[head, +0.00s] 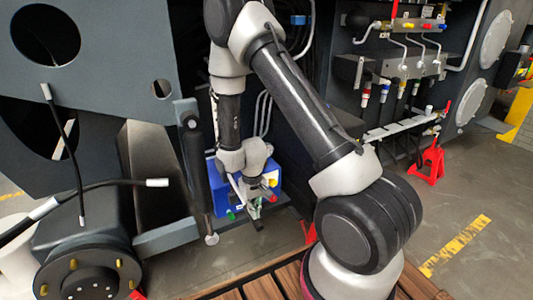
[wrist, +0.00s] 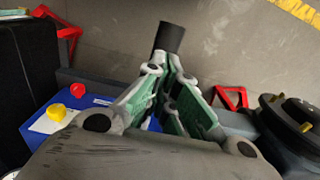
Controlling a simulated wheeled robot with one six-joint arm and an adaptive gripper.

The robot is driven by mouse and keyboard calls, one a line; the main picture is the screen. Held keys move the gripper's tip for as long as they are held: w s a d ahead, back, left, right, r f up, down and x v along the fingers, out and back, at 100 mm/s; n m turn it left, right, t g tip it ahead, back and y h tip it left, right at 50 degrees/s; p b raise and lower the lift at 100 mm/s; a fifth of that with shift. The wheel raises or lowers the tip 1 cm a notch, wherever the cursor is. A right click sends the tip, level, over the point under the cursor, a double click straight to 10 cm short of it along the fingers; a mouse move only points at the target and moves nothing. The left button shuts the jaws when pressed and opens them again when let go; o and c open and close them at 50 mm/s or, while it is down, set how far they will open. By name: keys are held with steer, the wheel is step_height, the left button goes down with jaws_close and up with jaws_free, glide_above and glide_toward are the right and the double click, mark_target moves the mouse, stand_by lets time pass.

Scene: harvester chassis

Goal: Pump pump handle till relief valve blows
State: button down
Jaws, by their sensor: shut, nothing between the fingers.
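A blue pump unit (head: 222,194) sits low at the chassis, partly hidden behind my arm; its blue top also shows in the wrist view (wrist: 98,106). On it are a red knob (wrist: 78,90) and a yellow knob (wrist: 55,112). A black cylindrical grip (wrist: 170,38), likely the pump handle's end, appears just beyond my fingertips; the rest of the handle is hidden. My gripper (wrist: 172,68) is shut with nothing between its fingers. In the head view my gripper (head: 254,204) is in front of the blue unit. I cannot tell which part is the relief valve.
Grey chassis panels (head: 95,60) rise at the left, with a wheel hub (head: 85,270) below. Loose hoses (head: 62,135) hang there. A red jack stand (head: 428,160) and a valve manifold (head: 410,60) are at the right. Concrete floor (head: 440,205) is open in front at right.

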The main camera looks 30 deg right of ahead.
steer(key=shift+w+f, duration=0.2)
steer(key=shift+f, duration=0.45)
steer(key=shift+w+f, duration=0.15)
steer(key=shift+f, duration=0.45)
step_height(320, 180, up, 12)
steer(key=shift+s+r, duration=0.15)
steer(key=shift+r, duration=0.1)
step_height(320, 180, up, 12)
steer(key=s+d+r+t, duration=0.2)
steer(key=s+d+r, duration=0.2)
steer(key=s+r, duration=0.5)
steer(key=s+d+r+t, duration=0.2)
steer(key=s+d+r, duration=0.2)
steer(key=s+r, duration=0.6)
steer(key=shift+s+d+r, duration=0.15)
steer(key=shift+s+d, duration=0.25)
steer(key=shift+s, duration=0.85)
